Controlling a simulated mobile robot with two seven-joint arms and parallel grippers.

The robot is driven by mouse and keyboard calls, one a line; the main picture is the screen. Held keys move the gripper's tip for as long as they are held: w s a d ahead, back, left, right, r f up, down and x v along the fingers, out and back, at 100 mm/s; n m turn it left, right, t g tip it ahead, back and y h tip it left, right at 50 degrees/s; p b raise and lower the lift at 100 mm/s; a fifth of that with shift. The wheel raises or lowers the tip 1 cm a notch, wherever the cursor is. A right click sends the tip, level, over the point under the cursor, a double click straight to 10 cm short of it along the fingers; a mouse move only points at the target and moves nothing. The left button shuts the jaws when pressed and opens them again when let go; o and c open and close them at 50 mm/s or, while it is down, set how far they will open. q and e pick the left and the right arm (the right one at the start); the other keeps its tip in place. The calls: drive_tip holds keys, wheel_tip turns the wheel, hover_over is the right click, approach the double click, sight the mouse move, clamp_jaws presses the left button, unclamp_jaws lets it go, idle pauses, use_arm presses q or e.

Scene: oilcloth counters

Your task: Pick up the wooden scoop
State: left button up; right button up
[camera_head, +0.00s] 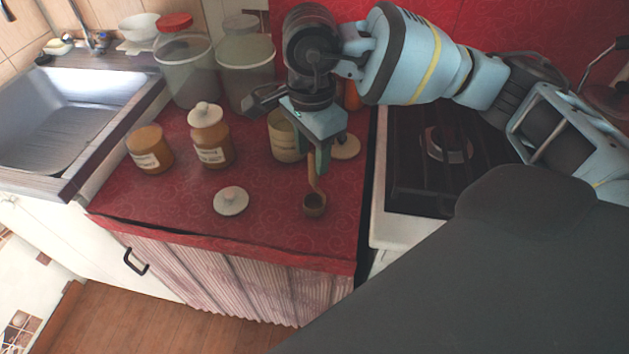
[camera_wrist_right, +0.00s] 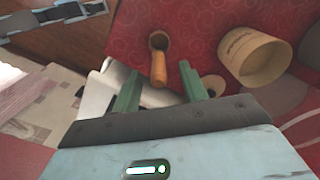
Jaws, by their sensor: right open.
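The wooden scoop (camera_head: 314,205) lies on the red oilcloth near the counter's front right corner, its round bowl toward the front edge and its handle running back under my right gripper. My right gripper (camera_head: 322,165) is open and empty, pointing down above the handle. In the right wrist view the scoop's handle (camera_wrist_right: 158,68) shows in the gap between the two green fingers (camera_wrist_right: 160,82), with its bowl beyond them. I see no grip on it. My left gripper is not in view.
An open cream canister (camera_head: 285,142) stands close behind my gripper, with a lid (camera_head: 345,148) beside it. Labelled jars (camera_head: 150,150) (camera_head: 211,142) and a loose lid (camera_head: 231,201) are to the left. A stove (camera_head: 430,165) is right; a sink (camera_head: 75,110) is far left.

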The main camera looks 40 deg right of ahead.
sight(314, 167)
wheel_tip(314, 167, down, 4)
drive_tip(key=shift+s+d+f, duration=0.1)
drive_tip(key=shift+d+f, duration=0.05)
clamp_jaws()
idle(0.3)
